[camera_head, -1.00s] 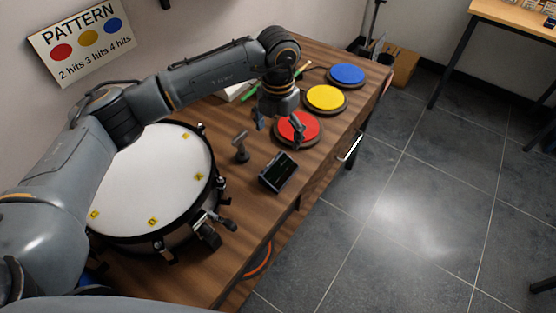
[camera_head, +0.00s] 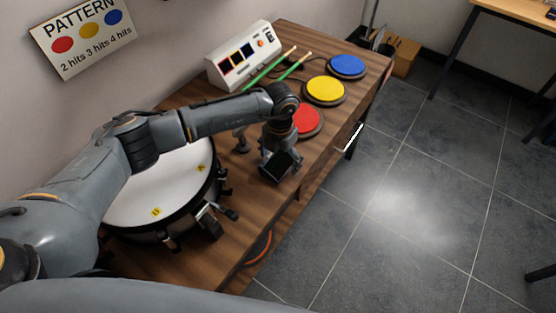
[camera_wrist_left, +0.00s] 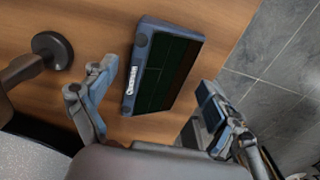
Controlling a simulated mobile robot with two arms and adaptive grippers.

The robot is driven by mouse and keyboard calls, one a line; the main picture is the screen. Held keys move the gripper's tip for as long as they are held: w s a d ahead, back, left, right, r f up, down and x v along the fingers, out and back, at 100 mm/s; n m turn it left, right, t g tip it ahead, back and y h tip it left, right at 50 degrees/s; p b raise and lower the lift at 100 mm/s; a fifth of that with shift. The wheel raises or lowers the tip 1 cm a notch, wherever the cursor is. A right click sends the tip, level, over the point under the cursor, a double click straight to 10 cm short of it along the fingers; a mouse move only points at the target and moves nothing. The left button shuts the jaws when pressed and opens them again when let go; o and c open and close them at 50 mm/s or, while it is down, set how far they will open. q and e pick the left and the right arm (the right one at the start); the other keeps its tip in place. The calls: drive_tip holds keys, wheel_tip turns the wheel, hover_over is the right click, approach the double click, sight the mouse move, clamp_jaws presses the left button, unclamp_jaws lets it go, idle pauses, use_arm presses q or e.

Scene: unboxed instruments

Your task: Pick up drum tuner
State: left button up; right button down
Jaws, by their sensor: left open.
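The drum tuner appears to be the small dark-screened device (camera_head: 278,168) on the wooden table, right of the drum. In the left wrist view the device (camera_wrist_left: 165,68) shows a blue-grey frame, a dark green screen and a small white label. My left gripper (camera_head: 281,157) is directly over it, pointing down, and partly hides it. In the left wrist view my left gripper (camera_wrist_left: 152,98) is open, one finger on each side of the device's near end. No contact with the fingers is clear. My right gripper is not in view.
A small dark stand-like item (camera_head: 241,140) is just left of the device. The snare drum (camera_head: 165,190) is further left. Red (camera_head: 306,121), yellow (camera_head: 325,91) and blue (camera_head: 347,66) pads, green sticks (camera_head: 287,70) and a white control box (camera_head: 243,57) are behind. The table's right edge is close.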

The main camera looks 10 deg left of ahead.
use_arm(q)
drive_tip(key=c, duration=1.3)
